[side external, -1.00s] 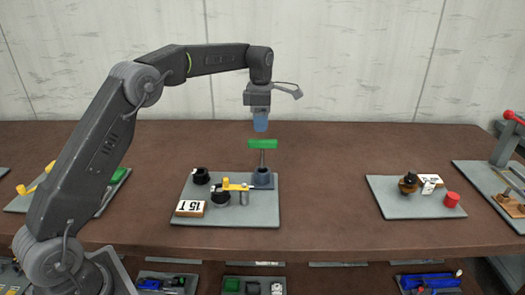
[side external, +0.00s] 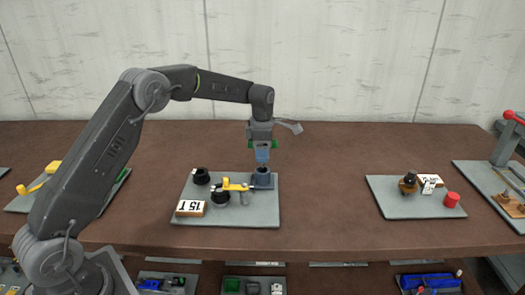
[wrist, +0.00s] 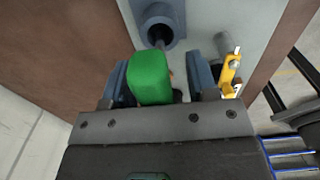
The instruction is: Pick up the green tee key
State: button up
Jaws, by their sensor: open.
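The green tee key (wrist: 150,78) stands upright with its shank in the round socket of a dark blue-grey holder (wrist: 158,22). That holder also shows in the side view (side external: 262,180), on the middle grey board. My gripper (side external: 262,160) is directly above the holder, pointing down. In the side view only the ends of the green handle show, one on each side of my fingers. In the wrist view my gripper (wrist: 160,74) is open, and the green handle lies between its two blue fingers. The handle hides part of the gap, so contact cannot be told.
A yellow-armed part (side external: 236,186) lies close left of the holder, near my right finger in the wrist view. The board (side external: 258,215) also carries a black cup (side external: 201,176) and a "15 T" block (side external: 190,208). Bare table lies right of the board.

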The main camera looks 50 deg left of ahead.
jog(key=shift+c, duration=0.3)
grip_shut()
jog(key=shift+r, duration=0.1)
